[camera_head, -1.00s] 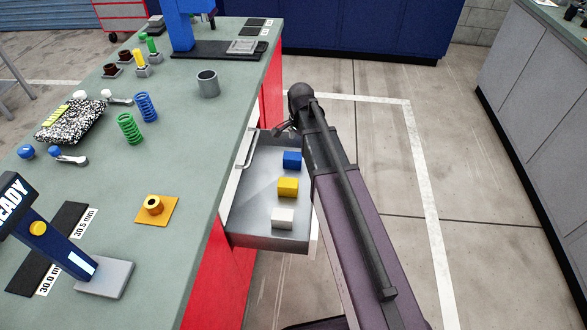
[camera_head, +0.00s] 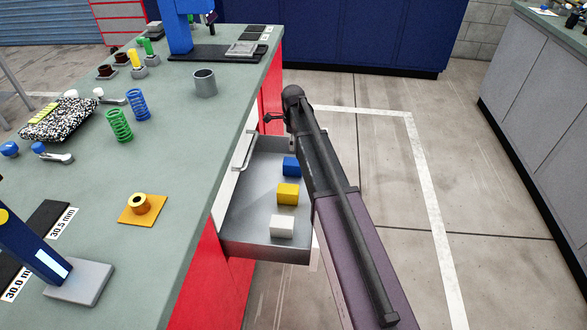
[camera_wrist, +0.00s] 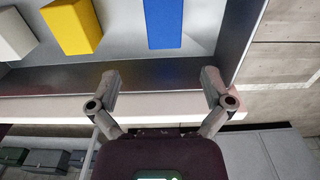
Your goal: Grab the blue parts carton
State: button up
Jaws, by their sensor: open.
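The blue parts carton (camera_head: 291,167) lies in the open drawer (camera_head: 235,244), at its far end in the head view. A yellow carton (camera_head: 288,194) and a white carton (camera_head: 282,226) lie in a row nearer the camera. In the wrist view the blue carton (camera_wrist: 164,22) is at the top, ahead of my gripper (camera_wrist: 160,88). The two fingers are spread, with nothing between them, and the carton is apart from them. In the head view my gripper (camera_head: 270,120) shows beside the far end of the drawer, partly hidden by my arm.
The drawer's metal wall (camera_wrist: 150,74) crosses the wrist view near the fingertips. The green bench top (camera_head: 180,180) beside the drawer holds a grey cup (camera_head: 204,83), springs (camera_head: 139,105) and an orange plate with a spool (camera_head: 142,206). Open floor lies to the right.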

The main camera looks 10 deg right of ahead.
aim_at(293, 162)
jog(key=shift+f, duration=0.1)
notch_tip(293, 162, down, 8)
jog(key=b, duration=0.8)
jog(key=shift+f, duration=0.15)
jog(key=shift+f+b, duration=0.1)
jog(key=shift+b, duration=0.2)
jog(key=shift+f, duration=0.1)
jog(key=shift+w+f+b, duration=0.15)
jog(key=shift+f+b, duration=1.1)
jog(key=shift+b, duration=0.05)
jog(key=shift+w+f+b, duration=0.15)
jog(key=shift+f+b, duration=1.1)
jog(key=shift+b, duration=0.05)
jog(key=c, duration=1.2)
jog(key=shift+c, duration=0.2)
jog(key=shift+r, duration=0.15)
